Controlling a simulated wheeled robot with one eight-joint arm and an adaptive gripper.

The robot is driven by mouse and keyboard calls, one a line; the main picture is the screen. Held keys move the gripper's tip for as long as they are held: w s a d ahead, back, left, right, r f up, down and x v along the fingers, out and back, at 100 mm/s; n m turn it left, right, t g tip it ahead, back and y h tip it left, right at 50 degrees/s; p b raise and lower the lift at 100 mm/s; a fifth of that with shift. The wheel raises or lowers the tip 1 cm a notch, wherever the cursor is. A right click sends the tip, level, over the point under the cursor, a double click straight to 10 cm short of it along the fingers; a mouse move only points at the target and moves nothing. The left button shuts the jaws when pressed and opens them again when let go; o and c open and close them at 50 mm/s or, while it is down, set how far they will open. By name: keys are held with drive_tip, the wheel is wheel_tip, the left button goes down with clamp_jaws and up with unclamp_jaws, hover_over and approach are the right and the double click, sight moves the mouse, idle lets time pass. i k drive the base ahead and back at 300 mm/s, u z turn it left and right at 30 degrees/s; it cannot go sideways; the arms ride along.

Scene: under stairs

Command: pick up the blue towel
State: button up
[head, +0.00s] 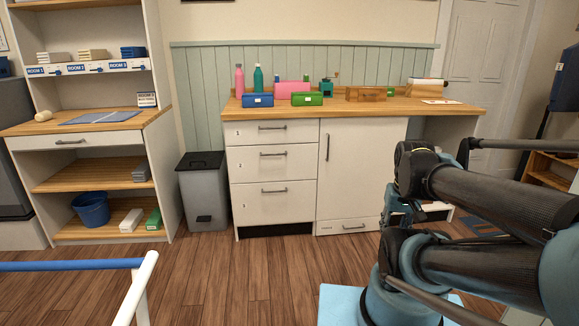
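A small dark blue folded stack (133,52) that looks like cloth lies on the upper shelf of the left shelf unit, right of a beige stack. A flat blue-grey cloth or mat (100,117) lies on the unit's wooden counter. Which of them is the blue towel I cannot tell for sure. My arm is folded at the right of the picture. My gripper (396,208) seems to show in part between the arm links, in front of the white cabinet and far from both blue things. Its fingers are too hidden to tell their state.
The shelf unit (155,150) holds a blue bucket (91,208) low down. A grey bin (204,195) stands beside it. A wooden-topped cabinet (272,218) carries bottles and boxes. A blue rail (70,265) with a white post crosses the left foreground. The middle floor is clear.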

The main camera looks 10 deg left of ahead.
sight(128, 52)
drive_tip(key=i, duration=0.85)
drive_tip(key=u, duration=2.1)
drive_tip(key=i, duration=2.1)
drive_tip(key=z, duration=0.6)
